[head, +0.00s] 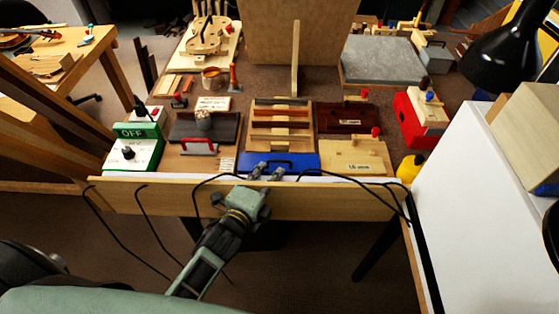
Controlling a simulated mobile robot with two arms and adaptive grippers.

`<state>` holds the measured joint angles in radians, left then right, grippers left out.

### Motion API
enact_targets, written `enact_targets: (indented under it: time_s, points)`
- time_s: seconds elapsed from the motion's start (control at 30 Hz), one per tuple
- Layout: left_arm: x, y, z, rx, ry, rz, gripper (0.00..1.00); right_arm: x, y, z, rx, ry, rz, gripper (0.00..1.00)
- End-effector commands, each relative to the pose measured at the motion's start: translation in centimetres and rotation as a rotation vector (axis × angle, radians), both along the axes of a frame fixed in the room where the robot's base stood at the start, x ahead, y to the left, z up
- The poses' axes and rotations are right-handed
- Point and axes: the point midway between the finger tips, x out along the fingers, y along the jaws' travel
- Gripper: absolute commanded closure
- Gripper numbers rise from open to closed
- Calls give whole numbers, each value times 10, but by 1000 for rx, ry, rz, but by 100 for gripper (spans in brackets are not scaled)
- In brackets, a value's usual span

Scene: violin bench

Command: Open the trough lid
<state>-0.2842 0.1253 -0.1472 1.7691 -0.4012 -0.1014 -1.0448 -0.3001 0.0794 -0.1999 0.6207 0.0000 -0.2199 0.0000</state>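A low blue box front (305,163) with a dark bar handle sits at the table's near edge, below a wooden rack. I take it for the trough and its lid, but no label shows this; it looks closed. My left gripper (267,171) reaches up from below over the front edge, its two fingertips apart at the left part of the blue front. The fingertips overlap the handle in the picture; whether they touch it I cannot tell. They partly hide the blue front. My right gripper is not in view.
A pale wooden block (355,157) stands close on the right. Black cables hang over the front board (330,195). A white surface (475,190) lies at right.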

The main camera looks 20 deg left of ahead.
Motion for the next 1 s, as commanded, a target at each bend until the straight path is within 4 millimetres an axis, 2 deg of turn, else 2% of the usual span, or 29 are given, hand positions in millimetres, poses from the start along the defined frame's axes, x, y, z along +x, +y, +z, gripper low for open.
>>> enact_targets:
  time_s: [0.3, 0.43, 0.8, 1.0]
  points:
    - [49, -6, -8, -4, -1, 2, 85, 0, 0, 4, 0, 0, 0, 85]
    - [63, -8, -12, -6, 1, 2, 85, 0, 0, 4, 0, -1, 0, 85]
    - [70, -9, -14, -6, 3, 2, 85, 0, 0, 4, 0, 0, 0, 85]
    - [70, -9, -14, -5, 3, 2, 100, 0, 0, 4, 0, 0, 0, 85]
